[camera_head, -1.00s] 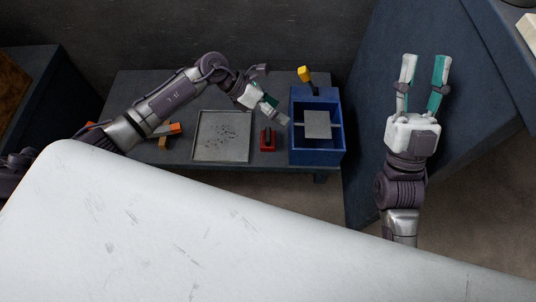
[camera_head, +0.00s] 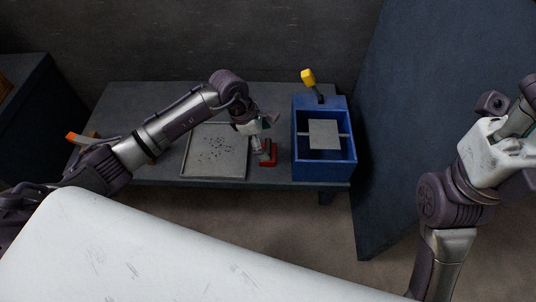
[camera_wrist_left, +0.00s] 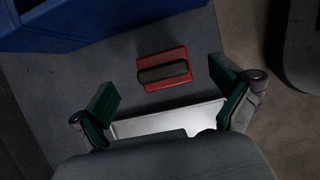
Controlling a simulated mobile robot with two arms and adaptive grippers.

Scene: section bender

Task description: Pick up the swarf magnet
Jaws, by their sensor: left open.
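The swarf magnet, a red block with a dark handle on top, lies on the grey bench and shows partly behind my left gripper in the head view (camera_head: 269,161). In the left wrist view the whole red block (camera_wrist_left: 164,69) shows, lying ahead of and between the finger tips. My left gripper (camera_head: 264,138) is open and empty, pointing down above the magnet; its teal-padded fingers also show in the left wrist view (camera_wrist_left: 165,88). My right gripper (camera_head: 508,130) is at the right edge, with its fingers partly cut off and folded from view.
A metal tray (camera_head: 185,168) with dark swarf specks lies left of the magnet. A blue box (camera_head: 323,173) with a grey plate and a yellow-knobbed lever stands to the right. An orange-ended item (camera_head: 75,138) lies at the bench's left. A dark panel rises further right.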

